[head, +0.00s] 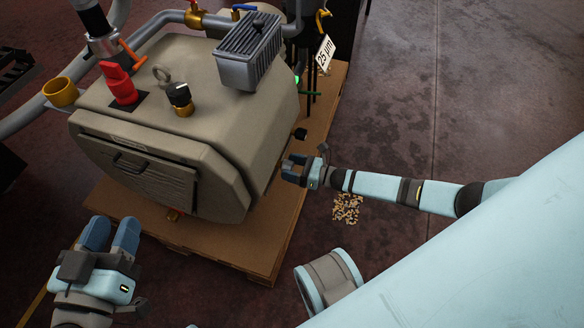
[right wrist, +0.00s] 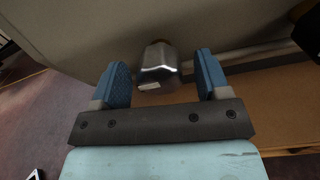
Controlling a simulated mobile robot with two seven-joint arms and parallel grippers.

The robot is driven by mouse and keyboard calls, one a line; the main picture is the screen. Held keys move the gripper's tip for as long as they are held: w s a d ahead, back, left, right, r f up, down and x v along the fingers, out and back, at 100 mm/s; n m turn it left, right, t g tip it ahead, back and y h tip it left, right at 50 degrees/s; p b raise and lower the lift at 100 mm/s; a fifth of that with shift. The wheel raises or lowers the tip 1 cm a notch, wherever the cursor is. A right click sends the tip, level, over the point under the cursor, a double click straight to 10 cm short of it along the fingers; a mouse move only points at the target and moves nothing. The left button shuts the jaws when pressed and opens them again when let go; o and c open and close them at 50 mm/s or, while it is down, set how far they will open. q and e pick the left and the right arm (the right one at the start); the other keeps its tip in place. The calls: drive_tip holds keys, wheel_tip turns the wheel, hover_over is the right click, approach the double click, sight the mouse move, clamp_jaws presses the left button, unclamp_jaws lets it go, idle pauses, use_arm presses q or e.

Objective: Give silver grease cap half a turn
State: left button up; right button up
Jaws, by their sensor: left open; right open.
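The silver grease cap (right wrist: 160,68) is a shiny short cylinder on the side of the grey-beige machine (head: 190,75). In the right wrist view it shows between the two blue fingers of my right gripper (head: 288,168), with a visible gap on each side. That gripper is open, beside the machine's right side. I cannot make out the cap in the head view. My left gripper (head: 112,232) is open and empty at the lower left, in front of the machine and apart from it.
The machine stands on a brown wooden pallet (head: 250,235). A pipe (right wrist: 260,55) runs along the machine near the cap, and a dark part (right wrist: 308,28) is at upper right. A black knob (head: 300,134) sticks out above my right gripper. Scattered bits (head: 347,208) lie on the floor.

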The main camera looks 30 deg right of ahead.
drive_tip(key=c, duration=0.9)
drive_tip(key=shift+m, duration=0.4)
